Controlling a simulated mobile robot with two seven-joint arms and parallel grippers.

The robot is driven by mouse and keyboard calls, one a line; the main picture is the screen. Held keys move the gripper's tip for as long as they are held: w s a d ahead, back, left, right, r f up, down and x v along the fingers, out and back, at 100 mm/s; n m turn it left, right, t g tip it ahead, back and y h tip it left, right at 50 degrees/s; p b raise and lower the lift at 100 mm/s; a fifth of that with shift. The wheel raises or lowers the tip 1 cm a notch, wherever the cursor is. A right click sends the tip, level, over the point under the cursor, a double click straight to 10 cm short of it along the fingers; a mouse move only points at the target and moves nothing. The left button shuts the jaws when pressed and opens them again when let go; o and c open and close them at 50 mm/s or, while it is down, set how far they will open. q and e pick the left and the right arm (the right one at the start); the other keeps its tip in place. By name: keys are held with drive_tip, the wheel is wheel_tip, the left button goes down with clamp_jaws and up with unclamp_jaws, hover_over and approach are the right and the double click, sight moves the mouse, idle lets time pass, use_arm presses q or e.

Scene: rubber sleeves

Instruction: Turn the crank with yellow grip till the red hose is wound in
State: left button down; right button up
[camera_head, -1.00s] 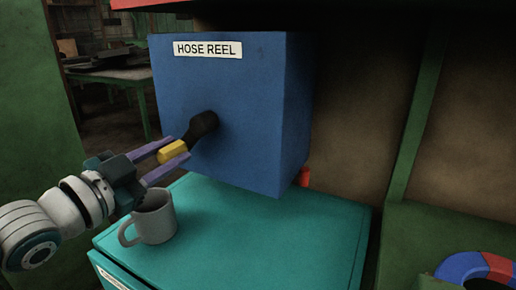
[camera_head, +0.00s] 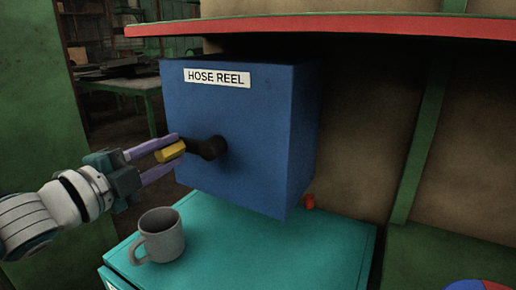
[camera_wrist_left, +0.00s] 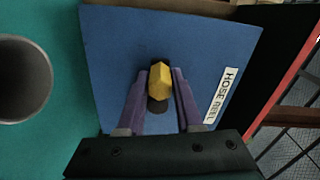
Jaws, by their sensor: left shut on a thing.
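The blue hose reel box (camera_head: 256,150) carries a "HOSE REEL" label. A black crank (camera_head: 208,148) sticks out of its front face and points left, ending in a yellow grip (camera_head: 170,152). My left gripper (camera_head: 168,154) is shut on the yellow grip, with its purple fingers on either side. The left wrist view also shows the yellow grip (camera_wrist_left: 159,81) between the fingers. A small bit of the red hose (camera_head: 309,201) shows at the lower right of the box; the rest of it is hidden. My right gripper is not in view.
A grey mug (camera_head: 162,236) stands on the teal cabinet (camera_head: 260,250) below the box, close under my left gripper. A red-edged shelf (camera_head: 330,27) runs above the box. A blue and red round thing (camera_head: 478,286) shows at the lower right.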

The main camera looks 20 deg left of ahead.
use_arm(q)
drive_tip(key=shift+r+m, duration=0.2)
drive_tip(key=shift+m, duration=0.1)
drive_tip(key=c, duration=0.6)
unclamp_jaws()
drive_tip(key=s, duration=1)
drive_tip(key=shift+a, duration=0.4)
